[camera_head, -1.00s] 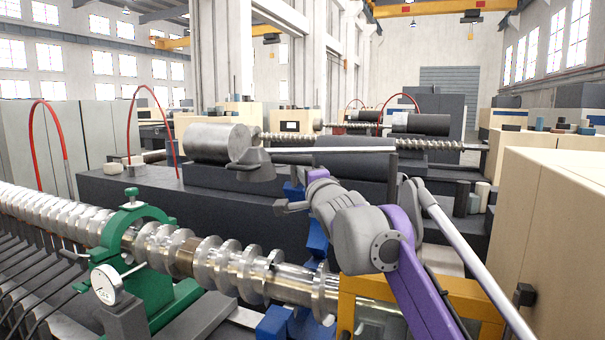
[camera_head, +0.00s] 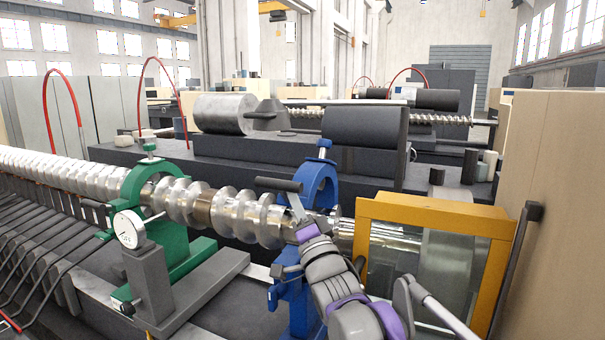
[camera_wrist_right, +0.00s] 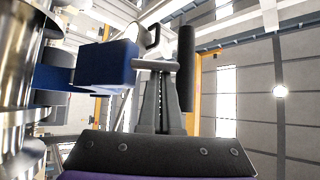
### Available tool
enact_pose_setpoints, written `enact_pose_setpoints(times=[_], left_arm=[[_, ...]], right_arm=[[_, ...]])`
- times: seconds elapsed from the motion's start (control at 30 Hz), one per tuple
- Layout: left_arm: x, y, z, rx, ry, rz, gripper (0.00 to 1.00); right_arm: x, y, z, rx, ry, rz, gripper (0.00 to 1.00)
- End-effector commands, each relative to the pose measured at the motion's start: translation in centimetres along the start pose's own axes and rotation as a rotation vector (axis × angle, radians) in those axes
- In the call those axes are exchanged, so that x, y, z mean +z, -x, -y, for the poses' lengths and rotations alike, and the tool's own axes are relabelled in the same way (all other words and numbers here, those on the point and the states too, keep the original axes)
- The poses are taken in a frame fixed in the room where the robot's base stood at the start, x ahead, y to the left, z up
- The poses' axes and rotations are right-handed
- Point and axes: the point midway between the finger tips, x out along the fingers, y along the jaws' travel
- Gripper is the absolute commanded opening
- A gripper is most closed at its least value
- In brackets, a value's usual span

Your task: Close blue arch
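The blue arch (camera_head: 320,182) rises over the far side of the shiny screw shaft (camera_head: 240,208) in the head view. Its blue base (camera_head: 299,305) stands below the shaft. I cannot tell whether the ring is fully closed. My right gripper (camera_head: 303,228), grey and purple, is at the near side of the arch, in front of the shaft. A dark bar on a silver rod (camera_head: 278,185) shows at its tip. In the right wrist view a blue block (camera_wrist_right: 106,66) lies left of my right gripper (camera_wrist_right: 158,75), near a silver rod and dark cylinder. My left gripper is not seen.
A green arch (camera_head: 150,185) surrounds the shaft to the left, with a dial gauge (camera_head: 128,229) in front. A yellow-framed clear guard (camera_head: 440,212) stands close right of the blue arch. A beige cabinet (camera_head: 555,220) bounds the right side.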

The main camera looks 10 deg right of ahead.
Motion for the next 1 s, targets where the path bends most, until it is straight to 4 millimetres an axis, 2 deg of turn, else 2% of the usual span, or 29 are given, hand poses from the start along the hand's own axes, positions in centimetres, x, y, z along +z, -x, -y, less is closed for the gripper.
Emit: enact_pose_setpoints(times=[0.03,0.1,0.4,0.7,1.0], left_arm=[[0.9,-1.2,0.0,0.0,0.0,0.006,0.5],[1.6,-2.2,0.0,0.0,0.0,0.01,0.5],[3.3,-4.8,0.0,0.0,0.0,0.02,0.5],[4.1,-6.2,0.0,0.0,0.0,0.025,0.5],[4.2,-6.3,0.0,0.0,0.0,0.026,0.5]], right_arm=[[1.4,1.5,-1.2,-0.029,0.026,0.003,0.0],[2.6,2.9,-2.1,-0.074,0.064,0.002,0.0],[6.1,7.2,-5.6,-0.14,0.12,0.001,0.0],[7.6,9.0,-7.6,-0.205,0.174,0.001,0.0],[8.0,9.3,-7.8,-0.217,0.186,0.005,0.0]])
